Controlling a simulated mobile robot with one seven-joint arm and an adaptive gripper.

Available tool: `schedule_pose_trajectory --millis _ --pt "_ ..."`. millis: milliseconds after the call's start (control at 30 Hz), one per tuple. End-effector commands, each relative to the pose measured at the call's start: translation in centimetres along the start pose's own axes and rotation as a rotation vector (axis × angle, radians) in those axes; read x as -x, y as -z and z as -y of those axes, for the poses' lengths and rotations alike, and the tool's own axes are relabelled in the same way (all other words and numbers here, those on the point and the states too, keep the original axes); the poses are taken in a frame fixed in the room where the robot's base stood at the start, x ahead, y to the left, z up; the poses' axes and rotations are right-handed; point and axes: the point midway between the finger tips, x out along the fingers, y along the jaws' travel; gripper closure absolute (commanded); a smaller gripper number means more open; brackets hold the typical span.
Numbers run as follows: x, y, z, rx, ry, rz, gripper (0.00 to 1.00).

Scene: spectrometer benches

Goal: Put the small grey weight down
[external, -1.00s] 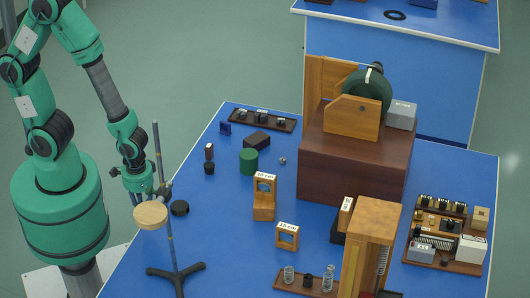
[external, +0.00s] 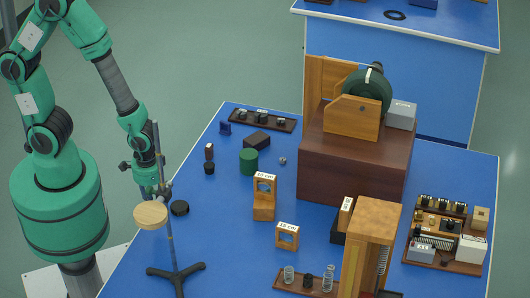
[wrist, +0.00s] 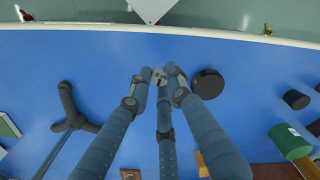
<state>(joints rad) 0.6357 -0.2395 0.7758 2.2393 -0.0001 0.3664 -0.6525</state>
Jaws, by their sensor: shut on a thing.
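In the wrist view, my gripper (wrist: 158,77) has its fingers closed together at the tips. A small grey weight (wrist: 158,74) shows between the fingertips, mostly covered by them. The blue bench top (wrist: 110,60) lies beneath; I cannot tell whether the weight touches it. In the external view, my gripper (external: 155,189) is at the left side of the bench, partly behind the rod stand and its round wooden plate. The weight cannot be made out there.
A black disc (wrist: 208,83) lies just right of the fingertips. The stand's dark tripod foot (wrist: 70,112) is to the left. A green cylinder (external: 249,161) and a small black cylinder (external: 209,168) stand farther off. Bare bench lies around the fingertips towards the near edge.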

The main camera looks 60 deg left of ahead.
Motion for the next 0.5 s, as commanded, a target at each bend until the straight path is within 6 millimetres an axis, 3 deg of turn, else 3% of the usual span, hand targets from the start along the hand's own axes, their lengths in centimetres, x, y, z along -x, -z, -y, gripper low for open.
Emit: schedule_pose_trajectory --millis 500 --pt "3.7 11.8 3.6 0.104 0.000 0.001 1.00"
